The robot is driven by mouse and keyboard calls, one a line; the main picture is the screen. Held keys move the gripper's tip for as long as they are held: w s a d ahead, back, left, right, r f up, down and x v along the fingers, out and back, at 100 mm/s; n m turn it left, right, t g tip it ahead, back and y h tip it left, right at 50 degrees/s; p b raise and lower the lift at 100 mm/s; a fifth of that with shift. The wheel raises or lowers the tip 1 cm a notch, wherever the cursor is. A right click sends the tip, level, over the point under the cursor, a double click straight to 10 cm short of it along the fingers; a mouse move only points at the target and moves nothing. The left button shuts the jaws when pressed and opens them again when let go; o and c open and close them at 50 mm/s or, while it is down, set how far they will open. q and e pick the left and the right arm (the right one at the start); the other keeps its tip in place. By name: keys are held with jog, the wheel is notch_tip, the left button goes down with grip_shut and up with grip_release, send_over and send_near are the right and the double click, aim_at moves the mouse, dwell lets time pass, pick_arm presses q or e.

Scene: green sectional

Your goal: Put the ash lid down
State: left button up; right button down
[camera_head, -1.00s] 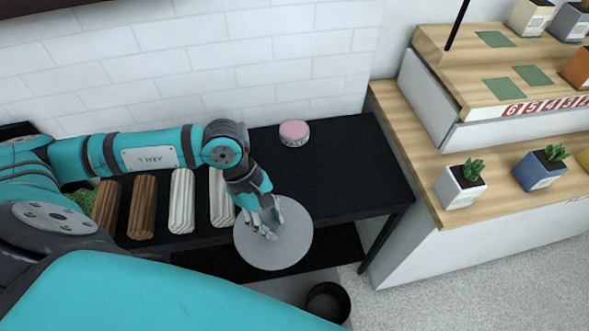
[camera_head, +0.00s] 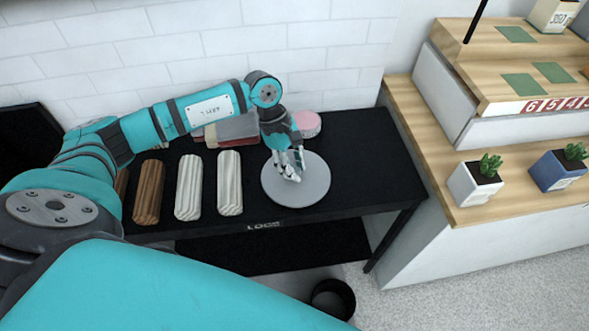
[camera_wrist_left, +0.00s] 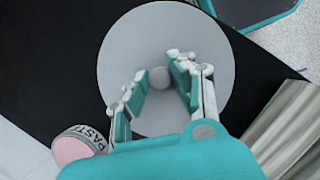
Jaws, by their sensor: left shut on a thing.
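The ash lid (camera_head: 316,188) is a flat, round grey disc with a small knob, over the right part of the black table (camera_head: 378,165). My left gripper (camera_head: 290,173) points down at its middle, shut on the knob. In the left wrist view the lid (camera_wrist_left: 200,35) lies face-on, with the knob (camera_wrist_left: 159,77) between the fingers (camera_wrist_left: 156,90). I cannot tell whether the lid's underside touches the table top. My right gripper is out of view.
Books or blocks (camera_head: 232,130) lie behind my arm. A wooden plant stand (camera_head: 420,130) is at right; a black bin (camera_head: 333,299) is on the floor.

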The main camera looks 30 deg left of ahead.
pick_arm(q)
jog(key=shift+w+f, duration=0.1)
jog(key=shift+f, duration=0.2)
jog(key=shift+f, duration=0.1)
jog(key=o, duration=0.9)
jog(key=shift+o, duration=0.2)
jog(key=shift+r, duration=0.25)
jog(key=p+v, duration=0.4)
jog(key=v, duration=0.7)
jog(key=shift+r, duration=0.4)
jog(key=shift+a, duration=0.1)
